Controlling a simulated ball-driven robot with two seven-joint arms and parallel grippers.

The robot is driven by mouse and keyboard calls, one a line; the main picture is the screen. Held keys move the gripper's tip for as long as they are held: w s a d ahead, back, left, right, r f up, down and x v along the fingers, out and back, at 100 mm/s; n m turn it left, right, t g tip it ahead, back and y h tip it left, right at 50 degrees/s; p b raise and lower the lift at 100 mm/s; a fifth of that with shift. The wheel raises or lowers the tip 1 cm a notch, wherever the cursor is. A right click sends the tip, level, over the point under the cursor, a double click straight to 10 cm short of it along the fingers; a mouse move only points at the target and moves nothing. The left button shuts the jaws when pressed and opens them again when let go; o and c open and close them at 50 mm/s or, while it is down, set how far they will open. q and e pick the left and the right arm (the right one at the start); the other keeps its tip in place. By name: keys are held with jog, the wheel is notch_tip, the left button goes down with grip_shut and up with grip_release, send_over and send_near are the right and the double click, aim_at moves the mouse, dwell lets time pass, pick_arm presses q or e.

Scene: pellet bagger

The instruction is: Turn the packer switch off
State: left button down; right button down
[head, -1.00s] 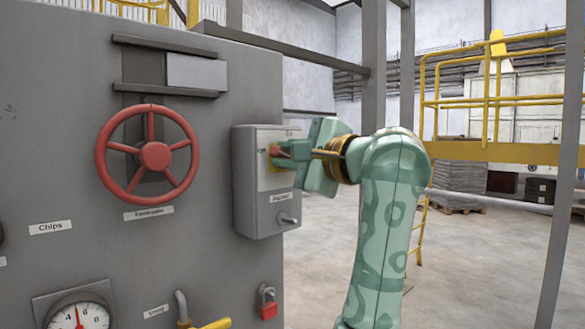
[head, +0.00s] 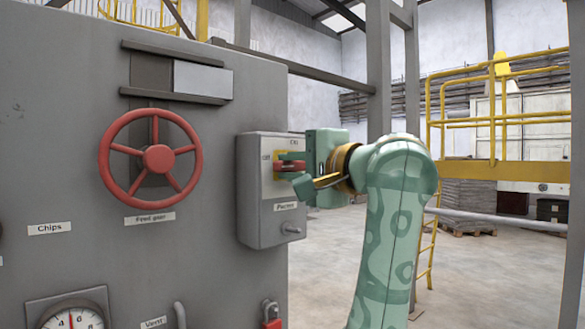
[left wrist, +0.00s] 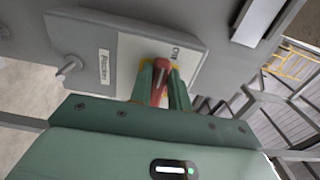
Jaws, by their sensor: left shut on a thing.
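The packer switch is a red handle (head: 288,165) on a yellow plate, on the face of a grey box (head: 265,225) labelled "Packer". The left wrist view shows the red handle (left wrist: 160,76) between my two green fingers, beside the "ON" mark. My left gripper (head: 291,168) is shut on the handle. The handle looks about level in the head view, with a mark at its left that seems to read "OFF" and "ON" above it. The fingers hide part of the handle. My right gripper is not in view.
The box is mounted on a large grey machine with a red handwheel (head: 158,158) to its left. A gauge (head: 72,318) and a red padlock (head: 272,324) are lower down. A small lever (head: 291,229) sticks out below the switch. Open floor lies to the right.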

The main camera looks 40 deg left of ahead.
pick_arm(q)
jog(key=c, duration=1.6)
grip_release()
jog(key=shift+o, duration=1.4)
jog(key=shift+w+a+f, duration=0.1)
jog(key=shift+w+a, duration=0.05)
jog(key=s+d, duration=0.1)
jog(key=d, duration=1.5)
jog(key=shift+s+d, duration=0.15)
jog(key=shift+s, duration=0.05)
